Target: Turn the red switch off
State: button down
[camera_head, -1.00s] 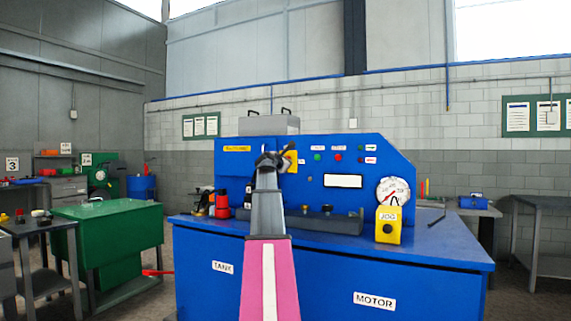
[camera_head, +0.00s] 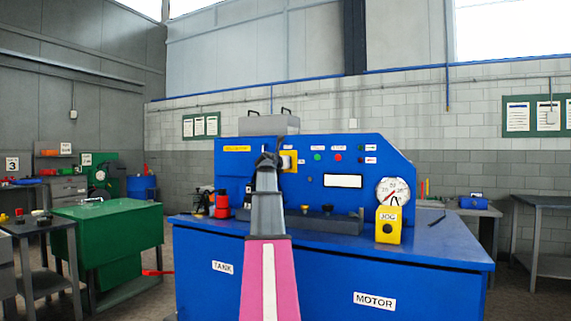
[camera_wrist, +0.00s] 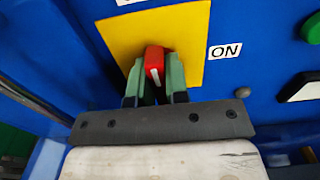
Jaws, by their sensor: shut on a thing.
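The red switch (camera_wrist: 154,58) shows in the wrist view as a red handle with a white line. It stands out from a yellow plate (camera_wrist: 192,28) on the blue panel. A white "ON" label (camera_wrist: 225,51) is to the right of the plate. My gripper (camera_wrist: 155,72) is shut on the red handle, one grey-green finger on each side. In the head view my gripper (camera_head: 270,160) reaches the left part of the panel, beside the yellow plate (camera_head: 293,168). The red handle cannot be made out there.
A green button (camera_head: 317,157) and a red button (camera_head: 338,157) are on the panel to the right. A dial gauge (camera_head: 393,191) and a yellow JOG box (camera_head: 388,225) stand farther right. A red bottle-like object (camera_head: 222,205) stands left of my arm.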

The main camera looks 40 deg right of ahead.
dwell(0.3)
jog(key=c, duration=1.1)
grip_release()
jog(key=shift+a, duration=0.1)
jog(key=v, duration=1)
jog(key=shift+s+a, duration=0.25)
jog(key=shift+a, duration=0.05)
